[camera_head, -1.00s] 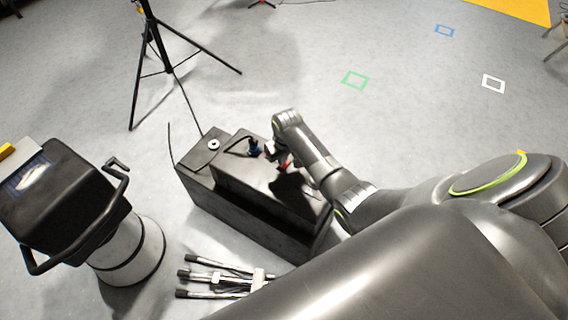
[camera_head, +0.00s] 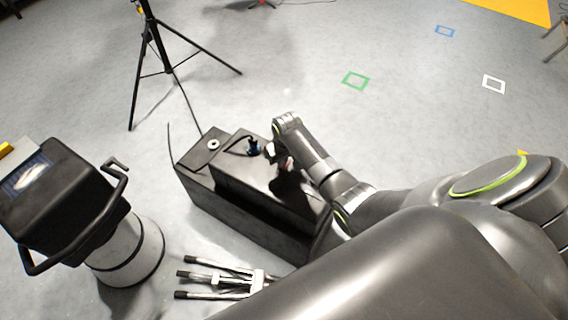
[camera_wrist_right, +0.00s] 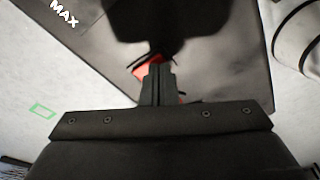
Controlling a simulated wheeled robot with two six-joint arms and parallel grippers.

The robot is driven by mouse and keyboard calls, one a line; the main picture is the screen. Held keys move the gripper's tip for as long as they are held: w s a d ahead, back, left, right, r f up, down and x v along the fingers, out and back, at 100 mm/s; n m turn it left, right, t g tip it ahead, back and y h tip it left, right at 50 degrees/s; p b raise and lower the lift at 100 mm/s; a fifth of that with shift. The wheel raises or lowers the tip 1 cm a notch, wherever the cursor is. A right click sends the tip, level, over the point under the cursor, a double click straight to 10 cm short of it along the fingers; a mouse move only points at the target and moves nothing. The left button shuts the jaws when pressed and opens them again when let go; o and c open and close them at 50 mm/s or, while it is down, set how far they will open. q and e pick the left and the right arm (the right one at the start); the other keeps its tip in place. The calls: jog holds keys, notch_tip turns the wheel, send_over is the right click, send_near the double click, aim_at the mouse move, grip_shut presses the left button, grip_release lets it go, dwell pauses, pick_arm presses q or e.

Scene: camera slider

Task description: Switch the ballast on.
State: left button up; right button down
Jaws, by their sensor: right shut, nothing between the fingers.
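The ballast (camera_head: 228,168) is a black box on the floor in the middle of the head view, with a blue connector (camera_head: 253,146) on its top. A red part, which looks like its switch (camera_wrist_right: 149,68), shows in the right wrist view, partly hidden behind my fingertips. My right gripper (camera_wrist_right: 159,70) is shut and empty, its tips at or just over the red part; I cannot tell whether they touch. In the head view my right gripper (camera_head: 276,157) is over the ballast's top and partly hides it. My left gripper is not in view.
A black lamp head (camera_head: 62,205) with a handle stands at the left. A black tripod stand (camera_head: 155,72) is behind the ballast. A folded stand (camera_head: 220,279) lies in front. Open floor with taped squares (camera_head: 355,81) is at the back right.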

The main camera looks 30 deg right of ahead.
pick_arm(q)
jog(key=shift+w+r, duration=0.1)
pick_arm(e)
jog(key=shift+r+p, duration=0.55)
jog(key=shift+p, duration=0.15)
jog(key=shift+r+p, duration=0.6)
jog(key=shift+p, duration=0.1)
jog(key=shift+r+p, duration=0.25)
jog(key=shift+p, duration=0.05)
notch_tip(320, 180, up, 2)
jog(key=p, duration=0.2)
jog(key=shift+r+p, duration=0.15)
jog(key=shift+p, duration=0.15)
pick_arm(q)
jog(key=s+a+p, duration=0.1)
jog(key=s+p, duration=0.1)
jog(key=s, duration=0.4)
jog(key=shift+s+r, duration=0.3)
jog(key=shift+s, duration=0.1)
pick_arm(e)
jog(key=shift+r, duration=0.95)
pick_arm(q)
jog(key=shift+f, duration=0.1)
